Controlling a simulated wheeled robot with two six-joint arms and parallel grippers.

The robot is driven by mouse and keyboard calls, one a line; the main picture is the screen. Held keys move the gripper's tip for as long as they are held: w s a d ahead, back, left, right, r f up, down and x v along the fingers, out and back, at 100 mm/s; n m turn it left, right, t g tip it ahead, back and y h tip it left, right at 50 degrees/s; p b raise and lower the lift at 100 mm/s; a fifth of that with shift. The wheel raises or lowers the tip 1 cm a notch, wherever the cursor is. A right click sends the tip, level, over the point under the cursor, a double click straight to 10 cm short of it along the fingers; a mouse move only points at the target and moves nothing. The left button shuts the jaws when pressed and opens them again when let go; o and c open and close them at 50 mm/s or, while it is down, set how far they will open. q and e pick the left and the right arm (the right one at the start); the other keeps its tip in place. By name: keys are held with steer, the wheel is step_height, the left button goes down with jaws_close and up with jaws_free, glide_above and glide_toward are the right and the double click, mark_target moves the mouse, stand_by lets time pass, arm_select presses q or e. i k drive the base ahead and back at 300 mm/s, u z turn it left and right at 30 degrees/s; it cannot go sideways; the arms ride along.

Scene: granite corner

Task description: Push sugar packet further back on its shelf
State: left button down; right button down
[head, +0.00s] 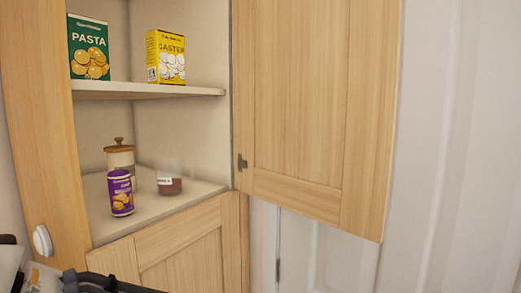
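The sugar packet (167,57) is a yellow box lettered "CASTER" with white shapes on its front. It stands upright on the upper shelf (150,91) of the open wooden cupboard, near the shelf's front edge and right of its middle. Bare shelf and the back wall show around it. Dark parts that look like my own arm cross the bottom left corner, far below the packet. No gripper fingers can be made out in the head view, and nothing touches the packet.
A green pasta box (89,48) stands left of the packet, with a gap between. The lower shelf holds a purple can (121,194), a wooden-lidded jar (120,155) and a glass with dark contents (169,186). The open door (310,110) bounds the right side.

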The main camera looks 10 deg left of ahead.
mark_target(165, 50)
steer(key=z, duration=1.6)
steer(key=k, duration=0.75)
steer(key=u, duration=1)
steer(key=i, duration=0.5)
steer(key=u, duration=0.05)
